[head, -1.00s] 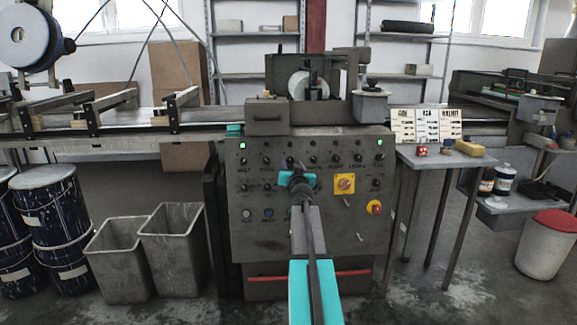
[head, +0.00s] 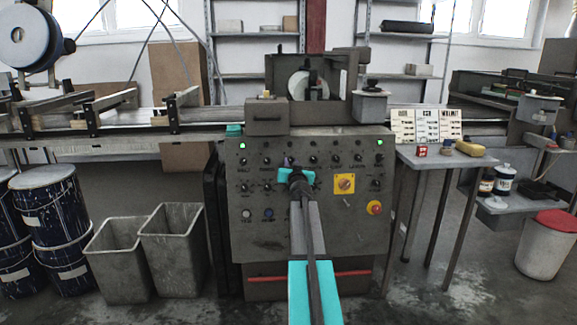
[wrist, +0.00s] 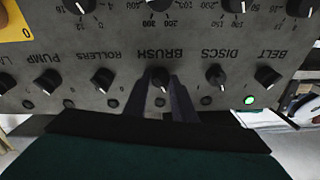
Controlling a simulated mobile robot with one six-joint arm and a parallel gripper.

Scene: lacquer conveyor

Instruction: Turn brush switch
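The brush switch (wrist: 160,76) is a black rotary knob on the grey control panel (head: 258,215), beside the printed word BRUSH, which appears upside down in the wrist view. My gripper (wrist: 161,84) is open, with one dark finger on each side of this knob. The fingers look close to the knob; whether they touch it cannot be told. The head view shows my gripper (head: 292,172) from behind at the panel's upper middle, hiding the switch there. The exact pointer angle of the knob is unclear.
The rollers knob (wrist: 103,79) and discs knob (wrist: 215,76) flank the switch closely. A yellow-plated rotary switch (head: 344,184) and a red emergency button (head: 375,208) sit to the right. Grey bins (head: 172,250) stand at left, a small table (head: 440,160) at right.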

